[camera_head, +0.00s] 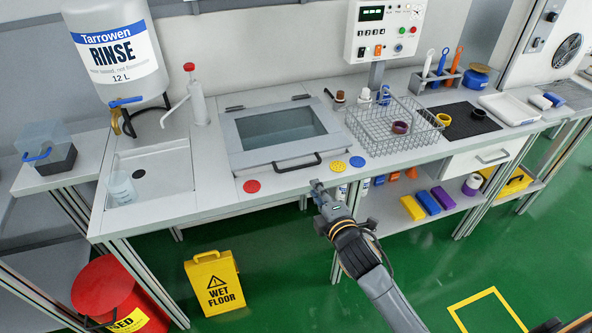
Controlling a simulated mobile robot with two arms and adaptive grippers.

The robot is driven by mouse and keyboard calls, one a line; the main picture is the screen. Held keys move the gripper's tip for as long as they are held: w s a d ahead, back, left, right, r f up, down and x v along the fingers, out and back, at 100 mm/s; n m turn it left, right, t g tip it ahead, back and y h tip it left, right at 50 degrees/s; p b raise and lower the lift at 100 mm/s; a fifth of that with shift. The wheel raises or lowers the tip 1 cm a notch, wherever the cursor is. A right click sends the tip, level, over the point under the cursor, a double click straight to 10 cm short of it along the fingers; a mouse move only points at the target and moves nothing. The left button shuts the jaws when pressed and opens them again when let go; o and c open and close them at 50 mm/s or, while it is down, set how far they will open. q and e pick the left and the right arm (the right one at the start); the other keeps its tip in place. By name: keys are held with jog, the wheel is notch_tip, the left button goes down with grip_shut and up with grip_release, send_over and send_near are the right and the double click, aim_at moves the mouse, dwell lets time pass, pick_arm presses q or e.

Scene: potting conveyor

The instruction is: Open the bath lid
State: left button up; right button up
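The bath (233,152) is set into the bench and its lid (237,128) lies flat over it, shut. The lid has a grey frame, a see-through window (278,132), hinges at the back edge and a black bar handle (298,164) along the front. My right gripper (317,187) is just in front of the bench's front edge, a little below and right of the handle in the picture, apart from it. Nothing shows in it; its fingers are too small to tell whether they are open. My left gripper is not in view.
Red (251,186), yellow (338,168) and blue (357,161) discs lie along the bench front by the lid. A wire basket (392,128) stands right of the bath. A pump bottle (198,103) stands behind left, and a sink (152,174) is at left.

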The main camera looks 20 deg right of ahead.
aim_at(301, 167)
jog(key=w, duration=0.3)
jog(key=w+f, duration=0.1)
jog(key=w, duration=0.3)
jog(key=w+f, duration=0.1)
jog(key=w, duration=0.3)
jog(key=shift+w+a+f, duration=0.1)
jog(key=shift+a, duration=0.1)
jog(key=shift+w+f, duration=0.15)
jog(key=shift+w, duration=0.4)
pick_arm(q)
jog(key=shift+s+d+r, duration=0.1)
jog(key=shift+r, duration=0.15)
pick_arm(e)
jog(key=shift+w, duration=0.15)
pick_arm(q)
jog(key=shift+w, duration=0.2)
pick_arm(e)
grip_shut()
